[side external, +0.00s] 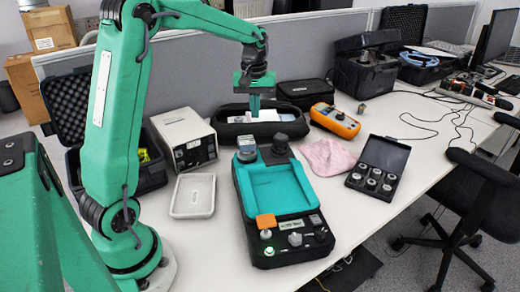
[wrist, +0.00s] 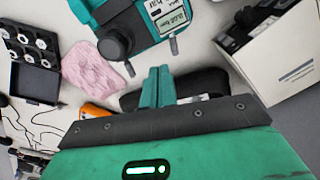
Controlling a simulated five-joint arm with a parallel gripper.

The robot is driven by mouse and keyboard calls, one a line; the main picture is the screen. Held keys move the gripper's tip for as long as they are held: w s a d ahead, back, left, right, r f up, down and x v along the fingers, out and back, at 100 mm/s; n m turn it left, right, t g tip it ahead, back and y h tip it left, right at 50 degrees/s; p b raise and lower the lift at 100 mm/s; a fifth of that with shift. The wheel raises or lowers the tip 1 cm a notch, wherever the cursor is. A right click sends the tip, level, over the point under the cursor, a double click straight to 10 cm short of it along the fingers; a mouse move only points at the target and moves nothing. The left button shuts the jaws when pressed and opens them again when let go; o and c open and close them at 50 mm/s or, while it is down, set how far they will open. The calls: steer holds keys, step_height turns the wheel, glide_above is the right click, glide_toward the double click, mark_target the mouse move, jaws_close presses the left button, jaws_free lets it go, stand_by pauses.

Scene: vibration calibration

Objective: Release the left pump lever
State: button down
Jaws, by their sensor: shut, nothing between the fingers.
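The calibrator (side external: 272,190) is a black unit with a teal tray, standing on the white table. At its far end are a grey gauge (side external: 246,148) and a black knob (side external: 280,143); the knob also shows in the wrist view (wrist: 114,44). In the wrist view, two small grey levers stick out of the far end, one beside the knob (wrist: 130,68) and one below the gauge (wrist: 173,46). In the side view the levers are hidden. My gripper (side external: 254,112) points down behind the calibrator, apart from it. Its fingers (wrist: 158,72) are shut and empty, below the levers in the wrist view.
A black open case (side external: 235,131) lies behind the calibrator, under my gripper. An orange meter (side external: 335,121), pink cloth (side external: 328,157) and box of weights (side external: 378,168) lie to the right. A white instrument (side external: 185,139) and pale tray (side external: 193,196) stand left.

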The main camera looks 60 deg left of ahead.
steer(key=shift+w+a+f, duration=0.3)
steer(key=shift+a+f, duration=0.1)
steer(key=shift+a, duration=0.05)
steer(key=shift+f, duration=0.25)
steer(key=f+n, duration=0.1)
steer(key=f, duration=0.1)
steer(key=s+a+f+n, duration=0.1)
steer(key=f+n, duration=0.1)
steer(key=f, duration=0.1)
steer(key=s+a+f+n, duration=0.1)
steer(key=f+n, duration=0.1)
steer(key=shift+f, duration=0.35)
steer(key=s+n, duration=0.7)
steer(key=n, duration=0.4)
step_height(320, 180, up, 7)
steer(key=shift+w, duration=0.25)
stand_by(2.2)
steer(key=shift+r, duration=0.1)
